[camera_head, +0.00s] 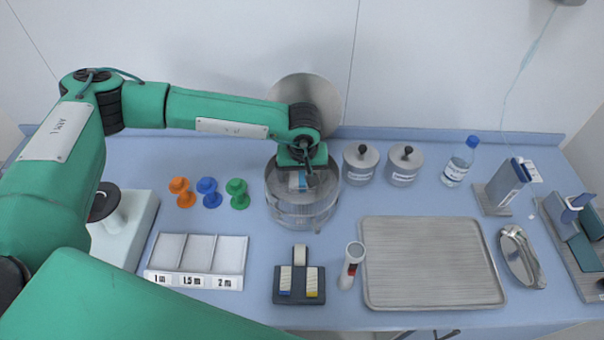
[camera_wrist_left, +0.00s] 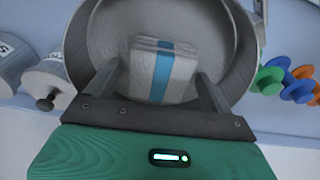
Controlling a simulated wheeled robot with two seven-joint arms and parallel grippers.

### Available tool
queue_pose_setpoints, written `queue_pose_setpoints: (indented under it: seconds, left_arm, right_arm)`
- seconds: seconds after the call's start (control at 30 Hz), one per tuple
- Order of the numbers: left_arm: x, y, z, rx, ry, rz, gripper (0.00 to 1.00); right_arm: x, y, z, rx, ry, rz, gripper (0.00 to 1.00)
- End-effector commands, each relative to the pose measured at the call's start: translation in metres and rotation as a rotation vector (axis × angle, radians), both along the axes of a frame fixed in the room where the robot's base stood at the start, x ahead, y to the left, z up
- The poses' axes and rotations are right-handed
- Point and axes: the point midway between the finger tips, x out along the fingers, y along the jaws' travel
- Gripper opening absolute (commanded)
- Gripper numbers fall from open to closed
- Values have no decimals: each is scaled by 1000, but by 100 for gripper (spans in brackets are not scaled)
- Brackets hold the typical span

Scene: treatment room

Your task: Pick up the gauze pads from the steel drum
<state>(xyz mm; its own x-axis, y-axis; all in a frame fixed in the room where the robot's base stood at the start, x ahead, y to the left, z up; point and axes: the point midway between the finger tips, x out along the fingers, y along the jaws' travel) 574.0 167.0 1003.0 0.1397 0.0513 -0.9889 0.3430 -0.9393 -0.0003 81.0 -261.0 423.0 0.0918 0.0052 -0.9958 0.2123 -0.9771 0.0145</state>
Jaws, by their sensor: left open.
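The steel drum (camera_head: 296,212) stands open near the middle of the table, with a round lid (camera_head: 318,92) upright behind it. My left gripper (camera_head: 304,186) points down into the drum from above. In the left wrist view the gauze pads (camera_wrist_left: 162,72) are a white stack with a blue band, lying inside the drum (camera_wrist_left: 218,40). The left gripper (camera_wrist_left: 160,92) is open, with one finger on each side of the stack. I cannot tell whether the fingers touch it. My right gripper is not in view.
Two lidded steel jars (camera_head: 360,164) and a water bottle (camera_head: 459,162) stand right of the drum. Orange, blue and green knobs (camera_head: 210,193) stand left of it. A bare steel tray (camera_head: 430,262), a tube (camera_head: 351,265) and a labelled white tray (camera_head: 198,256) lie in front.

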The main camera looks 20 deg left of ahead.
Motion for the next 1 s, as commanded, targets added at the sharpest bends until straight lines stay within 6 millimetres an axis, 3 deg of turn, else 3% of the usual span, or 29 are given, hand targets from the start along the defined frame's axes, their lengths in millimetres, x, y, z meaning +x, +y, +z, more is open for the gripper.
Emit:
queue_pose_setpoints:
  seconds: [0.27, 0.53, 0.83, 1.0]
  left_arm:
    - [0, 0, -6, -1, 1, -1, 85]
    - [0, 0, -5, -1, 0, -1, 38]
    - [1, 0, -4, -1, 0, -1, 38]
    - [2, 0, 7, -2, -3, 1, 38]
  right_arm:
    - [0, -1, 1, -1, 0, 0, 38]
    - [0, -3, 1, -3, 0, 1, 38]
    - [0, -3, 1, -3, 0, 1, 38]
    - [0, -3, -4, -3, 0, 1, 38]
